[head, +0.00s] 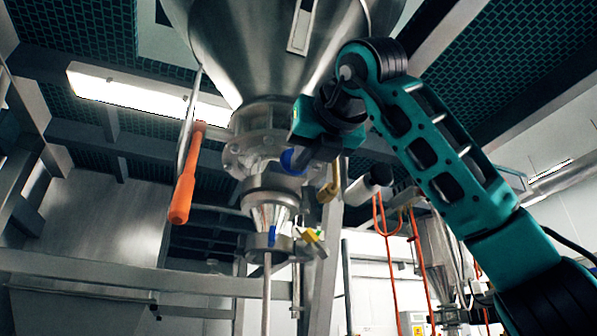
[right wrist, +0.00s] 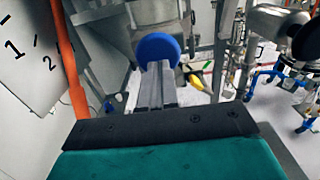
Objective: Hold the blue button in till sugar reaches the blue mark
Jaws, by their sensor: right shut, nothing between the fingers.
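The round blue button (head: 290,161) sits on the side of the steel valve body under the hopper, partly hidden by my right gripper. It shows as a blue disc in the right wrist view (right wrist: 158,47). My right gripper (head: 301,164) is shut and empty. Its fingertips (right wrist: 160,70) are at the lower part of the button and look in contact with it; how far the button is pressed I cannot tell. A small blue piece (head: 273,237) shows on the outlet flange; I cannot tell whether it is the blue mark. I cannot make out sugar. My left gripper is not in view.
The large steel hopper (head: 262,50) hangs above the valve. An orange-handled lever (head: 184,185) hangs to its left. A panel marked 1 and 2 (right wrist: 30,45) stands left in the wrist view.

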